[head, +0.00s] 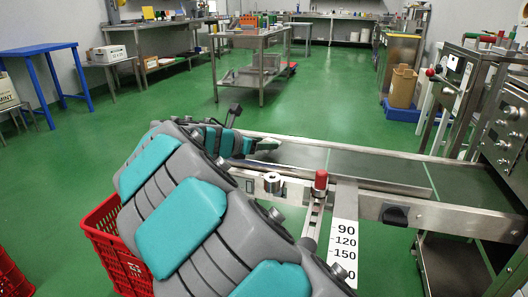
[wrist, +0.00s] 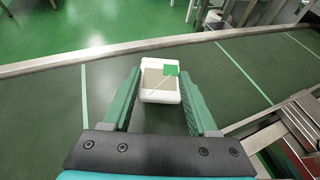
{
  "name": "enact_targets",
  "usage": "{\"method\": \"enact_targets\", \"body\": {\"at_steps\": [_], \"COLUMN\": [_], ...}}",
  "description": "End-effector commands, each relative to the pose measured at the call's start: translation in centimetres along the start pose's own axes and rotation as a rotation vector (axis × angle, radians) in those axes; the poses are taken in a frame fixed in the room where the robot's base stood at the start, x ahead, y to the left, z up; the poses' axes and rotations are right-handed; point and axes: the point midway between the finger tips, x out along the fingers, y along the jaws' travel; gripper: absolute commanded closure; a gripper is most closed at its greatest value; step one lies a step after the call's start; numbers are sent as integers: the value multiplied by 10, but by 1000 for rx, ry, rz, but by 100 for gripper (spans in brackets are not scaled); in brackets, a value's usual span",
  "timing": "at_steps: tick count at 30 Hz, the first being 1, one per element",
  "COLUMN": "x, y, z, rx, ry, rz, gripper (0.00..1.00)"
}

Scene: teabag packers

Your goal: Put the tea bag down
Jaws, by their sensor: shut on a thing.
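The tea bag (wrist: 160,82) is white with a beige middle, a string and a small green tag. In the wrist view it sits between the tips of my gripper (wrist: 160,95), which is shut on it. Below it is the dark green belt of a conveyor (wrist: 60,110) with pale cross lines. I cannot tell whether the bag touches the belt. In the head view my arm reaches over the near left end of the conveyor (head: 345,165), and the tea bag there is too small to make out clearly.
Metal rails edge the belt, with a red-topped post (head: 321,182) and a number scale (head: 344,240) on the near side. A red crate (head: 100,232) stands on the floor at left. Machines (head: 500,120) stand at right. The belt's right part is bare.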

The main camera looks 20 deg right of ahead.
Motion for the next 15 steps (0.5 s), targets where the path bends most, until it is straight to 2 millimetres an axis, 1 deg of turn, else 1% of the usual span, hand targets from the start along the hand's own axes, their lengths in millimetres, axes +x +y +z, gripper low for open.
{"method": "enact_targets", "body": {"at_steps": [1, 4, 15], "x": [4, 9, 10], "y": [-1, -1, -1], "z": [-9, -20, -23], "rx": [-3, -3, -3], "ry": [1, 1, 1], "rz": [-2, -4, -3], "gripper": [91, 91, 91]}}
